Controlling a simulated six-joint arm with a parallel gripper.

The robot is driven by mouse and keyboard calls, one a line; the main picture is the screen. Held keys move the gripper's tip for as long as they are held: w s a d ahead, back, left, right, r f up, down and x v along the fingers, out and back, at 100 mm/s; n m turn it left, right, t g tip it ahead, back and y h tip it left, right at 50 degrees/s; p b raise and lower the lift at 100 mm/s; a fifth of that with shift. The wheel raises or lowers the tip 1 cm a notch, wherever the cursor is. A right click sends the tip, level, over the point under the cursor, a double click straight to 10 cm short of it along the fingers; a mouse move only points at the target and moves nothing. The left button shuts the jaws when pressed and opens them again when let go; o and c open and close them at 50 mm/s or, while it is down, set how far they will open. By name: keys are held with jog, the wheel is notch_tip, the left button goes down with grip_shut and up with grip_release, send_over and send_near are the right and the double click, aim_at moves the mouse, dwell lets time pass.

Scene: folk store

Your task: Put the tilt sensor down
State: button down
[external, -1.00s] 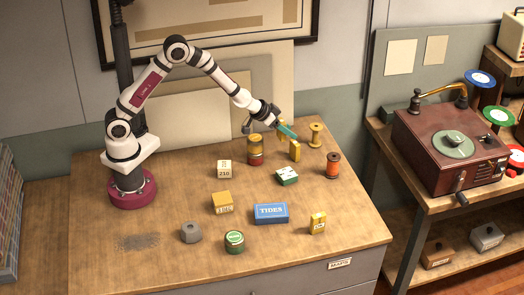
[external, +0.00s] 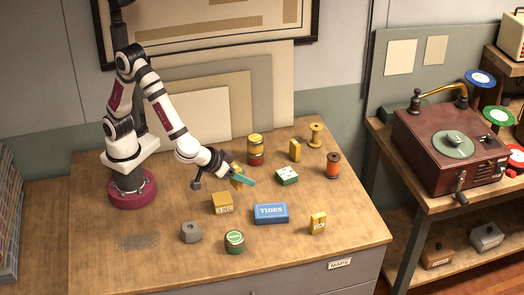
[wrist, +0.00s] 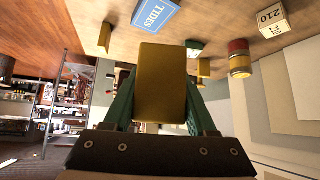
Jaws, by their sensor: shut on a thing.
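My gripper (external: 246,180) is shut on a plain gold-yellow block (external: 236,172), presumably the tilt sensor; no label on it can be read. The wrist view shows the block (wrist: 162,82) upright between my two green fingers. How high the block is above the table I cannot tell exactly.
Near the gripper stand a blue TIDES box (external: 271,213), a green-and-white box (external: 287,176) and a red-yellow jar (external: 255,150). A grey nut (external: 190,232), green tin (external: 234,241) and yellow box (external: 318,222) stand forward. The cream 210 cube (wrist: 271,18) shows in the wrist view.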

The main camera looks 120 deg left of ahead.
jog(key=s+d+f+n, duration=0.1)
jog(key=s+d, duration=0.6)
jog(key=s, duration=0.3)
send_over(228, 195)
jog(key=shift+g, duration=0.4)
jog(key=f, duration=0.7)
jog(key=shift+s, duration=0.2)
notch_tip(228, 195, down, 3)
jog(key=shift+f, duration=0.1)
jog(key=shift+w+f, duration=0.1)
jog(key=shift+f, duration=0.3)
jog(key=shift+f, duration=0.15)
jog(key=shift+c, duration=1)
grip_release()
